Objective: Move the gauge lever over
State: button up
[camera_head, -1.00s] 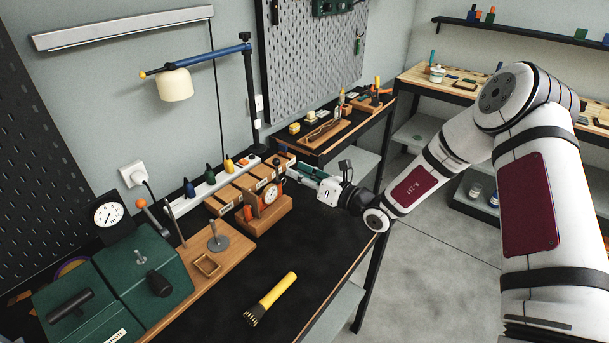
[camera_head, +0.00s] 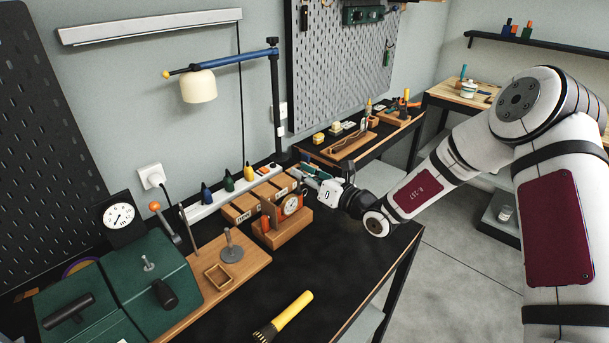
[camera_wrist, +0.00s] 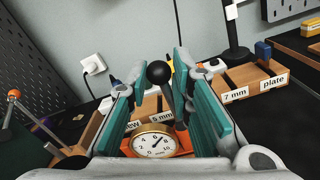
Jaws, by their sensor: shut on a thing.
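The gauge (camera_head: 291,205) is an orange case with a round white dial, standing on a wooden block near the back of the black bench. Its dial (camera_wrist: 156,142) also shows low in the wrist view. The gauge lever (camera_wrist: 158,72) has a black ball knob on a thin stem and stands up behind the dial. In the head view my gripper (camera_head: 308,180) is at the right of the gauge's top; the fingers partly hide the lever there.
Wooden bins (camera_head: 243,207) with labels stand behind the gauge. A power strip (camera_head: 205,205) with small bottles runs along the wall. A green press (camera_head: 150,265) is at left. Bare black bench lies right of the brush.

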jog(key=shift+w+d+f+b, duration=0.2)
jog(key=shift+w+d+b, duration=0.2)
jog(key=shift+w+d, duration=0.25)
jog(key=shift+c, duration=0.2)
jog(key=shift+w, duration=0.15)
jog(key=shift+w+d+f+b, duration=0.45)
jog(key=shift+w+d, duration=0.15)
jog(key=shift+w, duration=0.1)
